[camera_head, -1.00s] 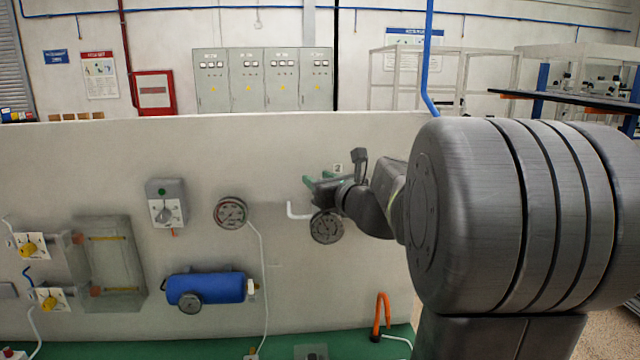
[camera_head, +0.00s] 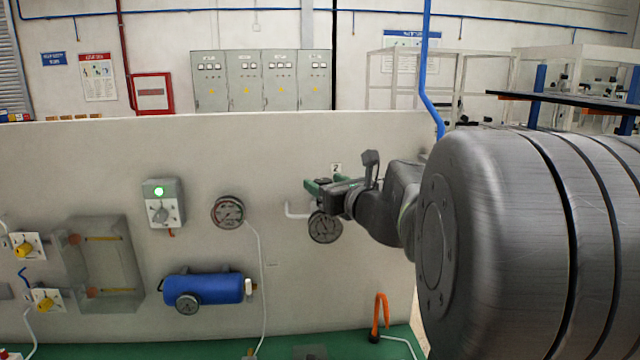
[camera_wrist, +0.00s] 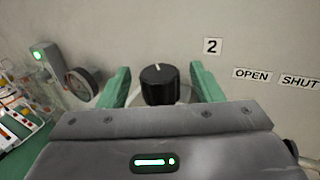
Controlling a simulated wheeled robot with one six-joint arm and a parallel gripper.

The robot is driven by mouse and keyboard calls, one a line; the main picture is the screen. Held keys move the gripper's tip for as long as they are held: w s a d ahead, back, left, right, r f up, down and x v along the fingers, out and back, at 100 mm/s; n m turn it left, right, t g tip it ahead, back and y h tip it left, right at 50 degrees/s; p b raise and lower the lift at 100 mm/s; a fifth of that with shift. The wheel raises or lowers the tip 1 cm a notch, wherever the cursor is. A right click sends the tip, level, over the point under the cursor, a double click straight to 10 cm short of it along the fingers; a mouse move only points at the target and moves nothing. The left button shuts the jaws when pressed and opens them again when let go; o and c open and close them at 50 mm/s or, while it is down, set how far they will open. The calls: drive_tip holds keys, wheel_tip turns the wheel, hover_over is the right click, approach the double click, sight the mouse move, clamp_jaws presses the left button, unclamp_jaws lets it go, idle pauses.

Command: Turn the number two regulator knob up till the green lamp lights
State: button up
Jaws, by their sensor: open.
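The number two regulator knob (camera_wrist: 158,84) is black with a white pointer line, which points up in the wrist view. A label "2" (camera_wrist: 212,46) is on the panel beside it. My gripper (camera_wrist: 158,72) is open, with one green finger on each side of the knob and a visible gap to each. In the head view my gripper (camera_head: 311,184) is at the panel and hides the knob. The green lamp (camera_head: 159,191) is lit on its grey switch box, and its glow also shows in the wrist view (camera_wrist: 38,55).
A gauge (camera_head: 325,227) hangs just below my gripper, and another gauge (camera_head: 228,212) is to the left. A blue tank (camera_head: 205,289) is mounted lower left. "OPEN" (camera_wrist: 252,75) and "SHUT" (camera_wrist: 299,81) labels are right of the knob. An orange hook-shaped piece (camera_head: 380,315) stands low right.

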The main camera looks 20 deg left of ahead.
sight(318, 179)
drive_tip(key=b+v, duration=0.1)
drive_tip(key=v, duration=0.9)
drive_tip(key=shift+b, duration=0.4)
drive_tip(key=p+x, duration=0.3)
drive_tip(key=x, duration=1)
drive_tip(key=shift+w+a, duration=0.2)
drive_tip(key=shift+a, duration=0.1)
drive_tip(key=shift+s+d, duration=0.1)
